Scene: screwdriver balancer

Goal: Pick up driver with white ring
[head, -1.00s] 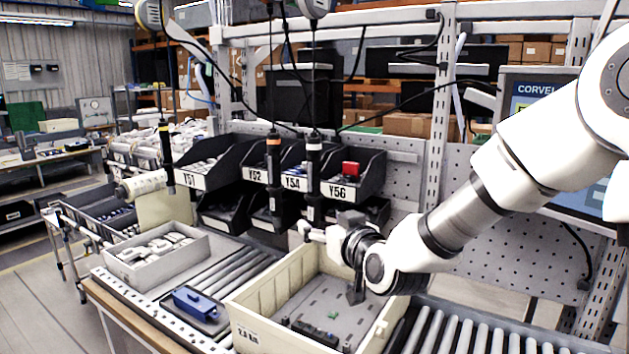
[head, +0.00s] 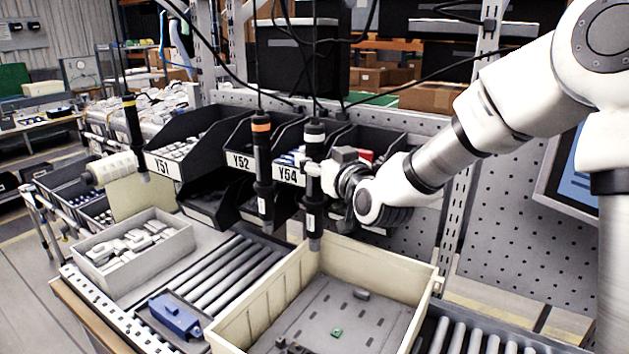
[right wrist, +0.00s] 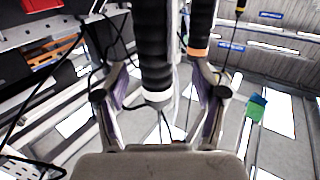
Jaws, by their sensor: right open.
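The driver with a white ring (head: 314,134) hangs upright from a cable in the middle of the head view. In the right wrist view its dark ribbed body and white ring (right wrist: 158,97) show large between my open fingers, nearer the left one. I cannot tell whether a finger touches the driver. My left gripper is not in view.
An orange-ringed driver (head: 262,165) hangs close on the left, and a yellow-ringed driver (head: 132,120) farther left. Labelled dark bins (head: 240,160) stand close behind. A beige crate (head: 400,264) on rollers is below, with a grey box (head: 185,248) to its left.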

